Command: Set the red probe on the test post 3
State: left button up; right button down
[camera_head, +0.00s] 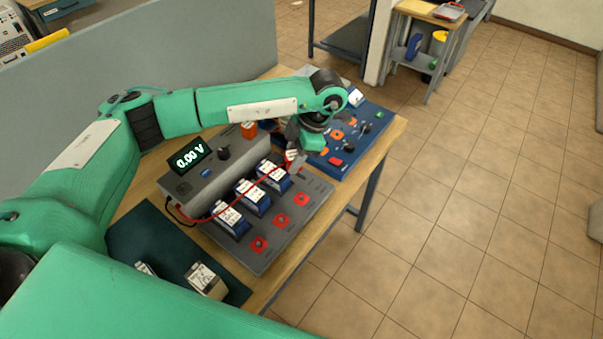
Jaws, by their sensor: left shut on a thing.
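My left gripper (293,157) is shut at the far end of the grey test board (310,187), just beyond the farthest blue-and-white battery. A red cable runs from the grey meter (203,172) across the batteries to the gripper. The red probe is mostly hidden in the jaws, and its tip cannot be made out. Three batteries stand in a row: near (230,219), middle (253,197) and far (273,175). The meter reads 0.00 V. My right gripper is out of view.
A blue panel (345,145) with knobs and orange parts lies beyond the board. A dark mat (147,238) at the near left holds a pale boxy battery (206,281). A grey partition (150,50) stands behind the table. The tiled floor at right is open.

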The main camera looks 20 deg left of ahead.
pick_arm(q)
jog(key=n, duration=0.1)
jog(key=f+n+g+h, duration=0.1)
jog(key=n, duration=0.3)
jog(key=shift+w+d+f+g+h, duration=0.2)
jog(key=shift+w+g+h, duration=0.05)
jog(key=shift+g+h, duration=0.05)
jog(key=n+h, duration=0.1)
jog(key=n, duration=0.1)
jog(key=f+n, duration=0.1)
jog(key=n, duration=0.1)
jog(key=f+n+h+p, duration=0.1)
jog(key=n, duration=0.2)
jog(key=shift+w+d+g+h, duration=0.2)
jog(key=shift+d+g+h, duration=0.05)
jog(key=shift+g+h, duration=0.05)
jog(key=f+n+h, duration=0.1)
jog(key=n, duration=0.2)
jog(key=f+n+t+h, duration=0.1)
jog(key=n, duration=0.3)
jog(key=f+n+h+p, duration=0.1)
jog(key=f+n, duration=0.1)
jog(key=n, duration=0.1)
jog(key=shift+s+d+t+h, duration=0.3)
jog(key=shift+d+t, duration=0.1)
jog(key=shift+n, duration=0.3)
notch_tip(320, 180, down, 5)
jog(key=b, duration=0.4)
jog(key=shift+f, duration=0.4)
